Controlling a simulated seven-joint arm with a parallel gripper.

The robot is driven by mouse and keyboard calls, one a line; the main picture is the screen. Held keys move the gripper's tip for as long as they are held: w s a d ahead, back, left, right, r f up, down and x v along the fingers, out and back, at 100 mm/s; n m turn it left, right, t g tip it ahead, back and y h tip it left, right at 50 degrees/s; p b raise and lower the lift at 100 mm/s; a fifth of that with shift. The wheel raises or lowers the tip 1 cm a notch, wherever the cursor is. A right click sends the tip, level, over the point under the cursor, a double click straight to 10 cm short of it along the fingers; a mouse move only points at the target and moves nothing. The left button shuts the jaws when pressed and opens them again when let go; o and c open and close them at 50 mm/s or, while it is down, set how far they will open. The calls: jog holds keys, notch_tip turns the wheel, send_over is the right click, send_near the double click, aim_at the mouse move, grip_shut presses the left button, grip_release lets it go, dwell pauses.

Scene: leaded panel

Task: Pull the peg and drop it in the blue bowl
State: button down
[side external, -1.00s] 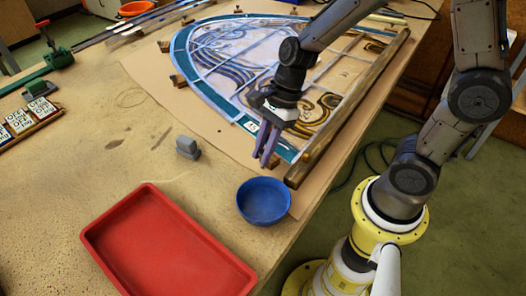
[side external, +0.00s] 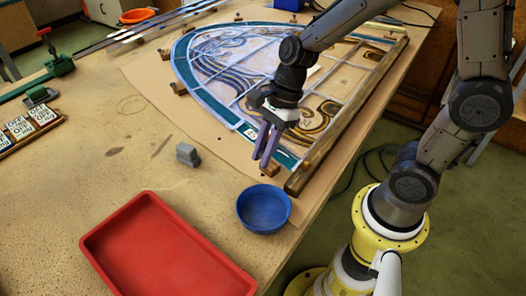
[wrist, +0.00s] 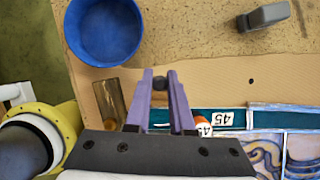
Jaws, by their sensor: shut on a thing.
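My gripper (side external: 265,150) points down over the lower corner of the leaded panel, on the near side of its teal border. In the wrist view its two purple fingers (wrist: 160,82) are closed on a small dark round peg (wrist: 160,84). Only the peg's top end shows between the fingertips. Whether its lower end is clear of the board cannot be told. The blue bowl (side external: 263,209) stands empty on the table just nearer than the gripper. It also shows at the upper left of the wrist view (wrist: 103,30).
A wooden rail (side external: 345,125) runs along the panel's right edge. A grey block (side external: 188,153) and an empty red tray (side external: 165,250) lie to the left. An orange and white piece (wrist: 203,125) and "45" labels sit close to the fingers. The table edge is right of the bowl.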

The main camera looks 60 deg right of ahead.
jog(key=shift+r, duration=0.1)
jog(key=shift+r, duration=2.4)
jog(key=shift+s+a+r, duration=0.1)
jog(key=shift+a+r, duration=0.1)
jog(key=shift+r, duration=0.05)
jog(key=s+a, duration=0.6)
jog(key=a, duration=0.1)
jog(key=shift+s+a+r, duration=0.15)
jog(key=shift+a+r, duration=0.15)
jog(key=shift+r, duration=0.15)
jog(key=shift+a, duration=0.1)
